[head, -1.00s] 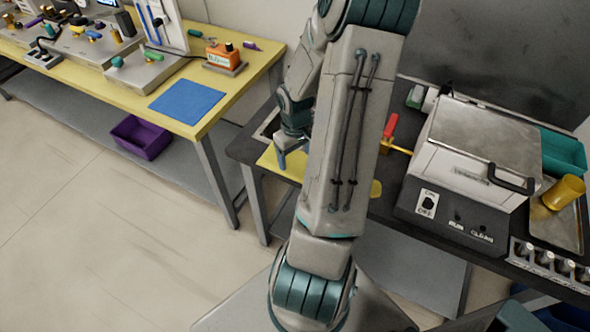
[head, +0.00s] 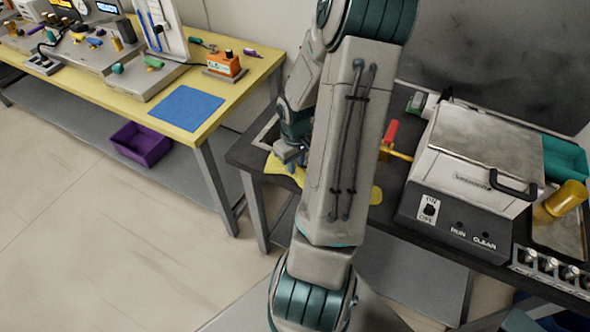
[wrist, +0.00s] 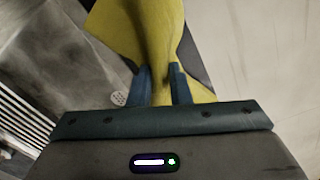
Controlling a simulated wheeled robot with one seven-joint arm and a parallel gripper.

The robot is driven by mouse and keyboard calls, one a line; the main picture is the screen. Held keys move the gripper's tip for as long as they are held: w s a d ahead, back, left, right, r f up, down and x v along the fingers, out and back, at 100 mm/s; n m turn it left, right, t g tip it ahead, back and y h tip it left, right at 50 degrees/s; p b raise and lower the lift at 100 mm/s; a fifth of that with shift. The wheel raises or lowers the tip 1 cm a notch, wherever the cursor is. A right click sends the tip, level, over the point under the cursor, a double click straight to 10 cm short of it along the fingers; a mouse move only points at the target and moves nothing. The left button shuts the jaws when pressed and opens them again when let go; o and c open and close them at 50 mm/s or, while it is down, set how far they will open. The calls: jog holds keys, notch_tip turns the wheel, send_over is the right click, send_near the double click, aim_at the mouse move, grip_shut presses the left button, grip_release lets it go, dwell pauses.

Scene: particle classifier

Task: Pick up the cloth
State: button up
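The yellow cloth (head: 278,172) lies at the left end of the dark bench, rumpled around my gripper (head: 292,158). In the wrist view the cloth (wrist: 140,30) is drawn into a raised fold between the two blue fingers of my gripper (wrist: 160,76). The fingers are shut on this fold. Most of the cloth still appears to rest on the bench. My arm hides its middle in the head view. A yellow patch (head: 376,195) shows to the right of the arm, and I cannot tell whether it is the same cloth.
The dark bench (head: 388,207) also carries a red-handled valve (head: 390,132), a grey machine (head: 485,150) with a black handle, a yellow cup (head: 567,197) and a teal bin (head: 563,158). A yellow table (head: 150,110) with a blue mat (head: 186,107) stands left, across a floor gap.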

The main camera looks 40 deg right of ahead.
grip_shut()
notch_tip(320, 180, up, 12)
jog(key=p, duration=1.1)
